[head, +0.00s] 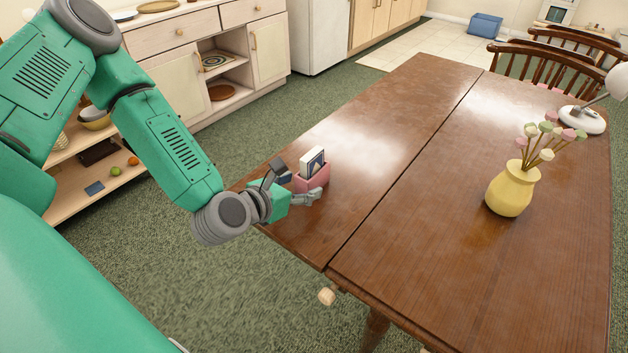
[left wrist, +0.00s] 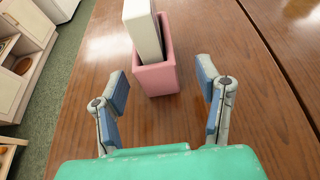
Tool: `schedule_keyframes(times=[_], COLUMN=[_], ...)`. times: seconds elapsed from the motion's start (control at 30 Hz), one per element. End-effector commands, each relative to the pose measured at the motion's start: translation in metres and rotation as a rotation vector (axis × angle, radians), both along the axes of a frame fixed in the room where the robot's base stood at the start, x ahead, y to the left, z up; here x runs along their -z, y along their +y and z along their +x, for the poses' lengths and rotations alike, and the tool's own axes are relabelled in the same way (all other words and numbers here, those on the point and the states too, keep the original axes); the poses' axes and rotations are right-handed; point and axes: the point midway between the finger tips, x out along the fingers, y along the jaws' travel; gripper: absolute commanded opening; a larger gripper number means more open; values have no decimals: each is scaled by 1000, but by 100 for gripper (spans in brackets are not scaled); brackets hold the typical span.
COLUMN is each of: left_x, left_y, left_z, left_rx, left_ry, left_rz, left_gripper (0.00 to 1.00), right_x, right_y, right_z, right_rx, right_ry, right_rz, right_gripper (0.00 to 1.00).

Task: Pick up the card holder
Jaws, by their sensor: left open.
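The card holder (head: 314,180) is a small pink open box near the left edge of the wooden table. A white-edged deck of cards with a dark face (head: 312,161) stands up in it. My left gripper (head: 297,185) is at the holder's near side, low over the table. In the left wrist view the pink card holder (left wrist: 157,78) is ahead of the fingers, with the white deck (left wrist: 143,30) sticking out of its top. The left gripper (left wrist: 163,92) is open, its blue-padded fingers spread wider than the holder, with nothing held. My right gripper is not in view.
The wooden table (head: 420,130) has a long seam and much bare surface. A yellow vase with pale flowers (head: 508,190) stands to the right. A white lamp (head: 583,119) is at the far right, near wooden chairs (head: 545,65). Cabinets (head: 205,45) stand behind on the left.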

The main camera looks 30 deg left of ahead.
Motion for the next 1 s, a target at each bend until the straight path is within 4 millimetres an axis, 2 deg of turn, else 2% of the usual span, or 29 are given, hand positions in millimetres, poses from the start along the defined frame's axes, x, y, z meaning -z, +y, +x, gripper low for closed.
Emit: schedule_keyframes(times=[0.33,0.63,0.67,0.7,0.8,1.0], left_x=[9,11,11,11,12,12], left_y=[-4,-1,-1,-1,-1,-1], left_z=[45,50,50,50,50,50], left_rx=[2,0,0,0,1,0], left_ry=[-1,0,0,0,0,1], left_rz=[8,2,2,2,2,2], left_gripper=[59,59,52,38,6,6], right_x=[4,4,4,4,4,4], right_y=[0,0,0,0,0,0], right_z=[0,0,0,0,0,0], right_rx=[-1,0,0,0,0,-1], right_ry=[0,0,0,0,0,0], right_rz=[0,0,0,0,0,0], right_gripper=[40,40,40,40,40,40])
